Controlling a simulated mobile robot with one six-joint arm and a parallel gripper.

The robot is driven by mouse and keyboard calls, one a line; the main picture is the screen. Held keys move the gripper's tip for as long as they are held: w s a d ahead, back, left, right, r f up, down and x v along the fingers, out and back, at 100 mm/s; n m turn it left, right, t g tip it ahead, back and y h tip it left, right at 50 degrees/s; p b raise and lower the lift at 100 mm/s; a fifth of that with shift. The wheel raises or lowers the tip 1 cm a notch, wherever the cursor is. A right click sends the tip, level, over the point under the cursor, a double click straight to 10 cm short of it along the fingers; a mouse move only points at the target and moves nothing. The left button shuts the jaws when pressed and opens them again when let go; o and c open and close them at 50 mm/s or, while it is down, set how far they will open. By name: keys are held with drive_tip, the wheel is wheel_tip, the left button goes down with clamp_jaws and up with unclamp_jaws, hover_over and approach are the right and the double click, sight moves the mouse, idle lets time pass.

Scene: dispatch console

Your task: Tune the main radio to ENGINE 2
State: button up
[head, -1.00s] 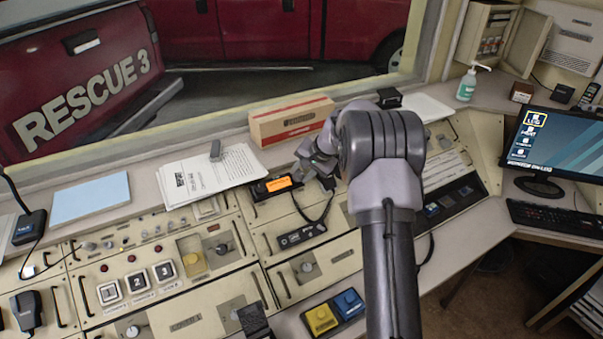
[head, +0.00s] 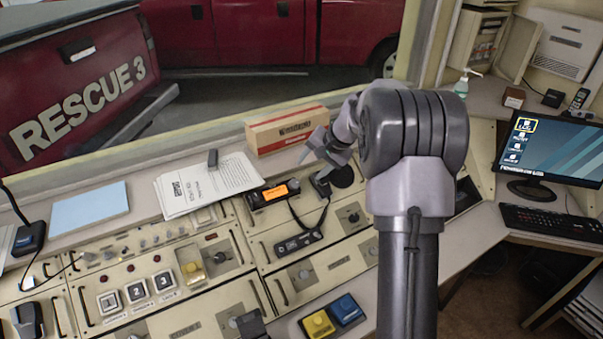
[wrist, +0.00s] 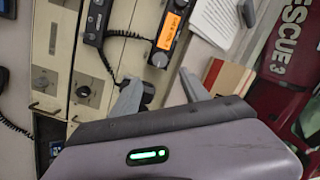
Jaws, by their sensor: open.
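The main radio (head: 272,193) is a black unit with a lit orange display. It sits at the back of the console and also shows in the wrist view (wrist: 172,30). The display text is too small to read. A round knob (wrist: 159,60) is on the radio's face, at the end nearest my fingers. My gripper (head: 316,153) is open and empty, above and to the right of the radio in the head view. In the wrist view its fingers (wrist: 158,77) are spread just short of the knob, apart from it.
A black handset (head: 298,242) on a coiled cord lies in front of the radio. A cardboard box (head: 287,132) stands behind it, and papers (head: 208,184) lie to its left. A black round-based item (head: 341,177) is close by my fingers.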

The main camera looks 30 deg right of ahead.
drive_tip(key=v, duration=0.6)
drive_tip(key=shift+s+r+p, duration=0.2)
drive_tip(key=shift+r+p, duration=0.05)
drive_tip(key=shift+p, duration=0.2)
drive_tip(key=s+a+r+n+b, duration=0.2)
drive_tip(key=s+a+r+b, duration=0.1)
drive_tip(key=s+a, duration=0.7)
drive_tip(key=s+a+r+n+b, duration=0.2)
drive_tip(key=s+a+r, duration=0.1)
drive_tip(key=s+a, duration=0.75)
drive_tip(key=s+a+f+n+b, duration=0.1)
drive_tip(key=s+a+f, duration=0.2)
drive_tip(key=s, duration=0.2)
drive_tip(key=s+a+f+n, duration=0.1)
drive_tip(key=s+a+f, duration=0.2)
drive_tip(key=s, duration=0.3)
drive_tip(key=shift+s+b, duration=0.15)
drive_tip(key=shift+b, duration=0.25)
